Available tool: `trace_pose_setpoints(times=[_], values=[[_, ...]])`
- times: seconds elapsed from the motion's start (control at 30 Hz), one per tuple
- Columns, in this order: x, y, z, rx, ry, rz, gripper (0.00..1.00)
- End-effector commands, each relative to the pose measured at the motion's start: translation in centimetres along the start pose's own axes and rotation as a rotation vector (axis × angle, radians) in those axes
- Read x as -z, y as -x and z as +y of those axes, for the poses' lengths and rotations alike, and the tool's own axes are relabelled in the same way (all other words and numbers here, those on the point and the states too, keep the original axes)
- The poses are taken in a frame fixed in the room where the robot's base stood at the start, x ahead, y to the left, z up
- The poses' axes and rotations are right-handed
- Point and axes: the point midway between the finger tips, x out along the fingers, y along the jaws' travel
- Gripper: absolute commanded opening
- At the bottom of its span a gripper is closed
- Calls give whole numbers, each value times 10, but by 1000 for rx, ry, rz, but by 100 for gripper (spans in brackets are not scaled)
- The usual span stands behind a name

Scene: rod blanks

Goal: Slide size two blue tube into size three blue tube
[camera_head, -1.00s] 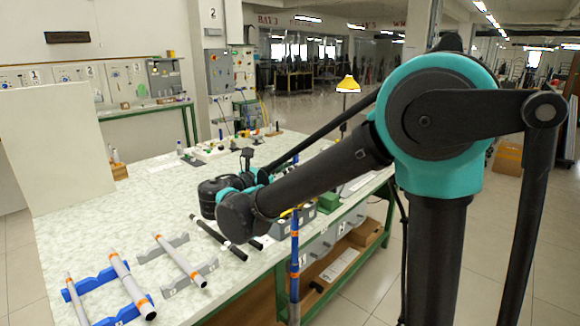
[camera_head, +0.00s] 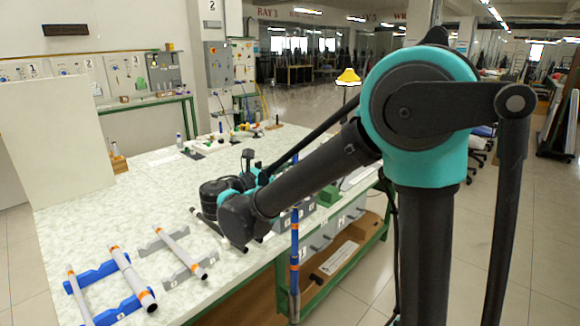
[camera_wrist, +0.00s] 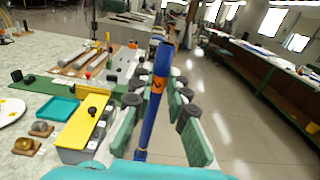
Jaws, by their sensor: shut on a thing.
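In the wrist view my gripper (camera_wrist: 159,108) has its green-padded fingers on either side of a blue tube (camera_wrist: 151,115) with an orange band, and is shut on it. A wider-looking blue section shows at the tube's far end; I cannot tell whether it is a second tube. In the head view the blue tube (camera_head: 294,250) stands upright beside the table's right edge, with orange bands and a greyish lower part. My arm hides my gripper there.
Grey tubes with orange bands lie across blue stands (camera_head: 101,283) and a grey stand (camera_head: 195,271) at the table's front left. A dark rod (camera_head: 206,222) lies partly behind my arm. The wrist view shows a yellow-topped box (camera_wrist: 88,120) and a teal tray (camera_wrist: 58,109). Open floor lies right of the table.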

Motion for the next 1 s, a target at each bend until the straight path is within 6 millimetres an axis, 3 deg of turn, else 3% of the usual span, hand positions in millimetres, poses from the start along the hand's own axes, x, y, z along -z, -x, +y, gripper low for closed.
trace_pose_setpoints(times=[1.0], values=[[23,0,0,0,0,0,0]])
